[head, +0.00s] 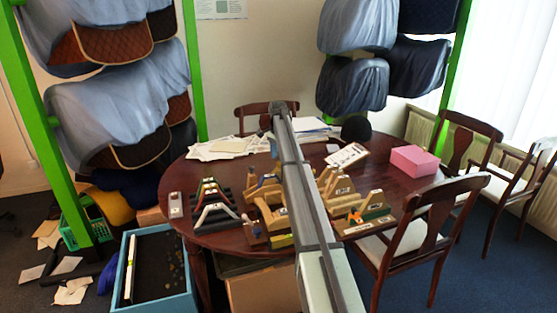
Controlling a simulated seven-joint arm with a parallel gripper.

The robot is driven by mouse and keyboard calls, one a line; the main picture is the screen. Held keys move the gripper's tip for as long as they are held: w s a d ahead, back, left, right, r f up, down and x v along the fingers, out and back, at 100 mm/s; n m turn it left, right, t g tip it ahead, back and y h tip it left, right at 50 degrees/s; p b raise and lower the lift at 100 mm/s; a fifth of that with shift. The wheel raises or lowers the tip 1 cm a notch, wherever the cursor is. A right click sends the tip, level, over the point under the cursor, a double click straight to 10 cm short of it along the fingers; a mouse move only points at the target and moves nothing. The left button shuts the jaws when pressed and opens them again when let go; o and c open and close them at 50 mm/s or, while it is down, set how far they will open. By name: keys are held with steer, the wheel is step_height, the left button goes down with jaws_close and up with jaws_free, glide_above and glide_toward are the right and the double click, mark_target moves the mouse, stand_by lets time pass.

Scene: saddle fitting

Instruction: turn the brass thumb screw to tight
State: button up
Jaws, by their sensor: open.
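I cannot make out the brass thumb screw in the head view; it is too small or hidden. Several small wooden and coloured fittings stand on the round dark table, among them a tan wooden one (272,213) left of my arm and another tan one (376,198) to its right. A grey arched piece (214,211) stands at the left. My arm runs from the bottom edge up across the middle of the table and covers part of the fittings. I see no gripper fingers; my gripper does not show.
The round table (330,262) also bears papers (228,147), a pink box (414,160) and a dark rounded object (356,129). Chairs (420,235) stand around it. A blue bin (125,268) is at the lower left. Green racks with covered saddles (110,100) stand behind.

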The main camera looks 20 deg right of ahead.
step_height(320, 180, up, 12)
steer(key=shift+f, duration=0.2)
steer(key=shift+w+a, duration=0.1)
stand_by(0.4)
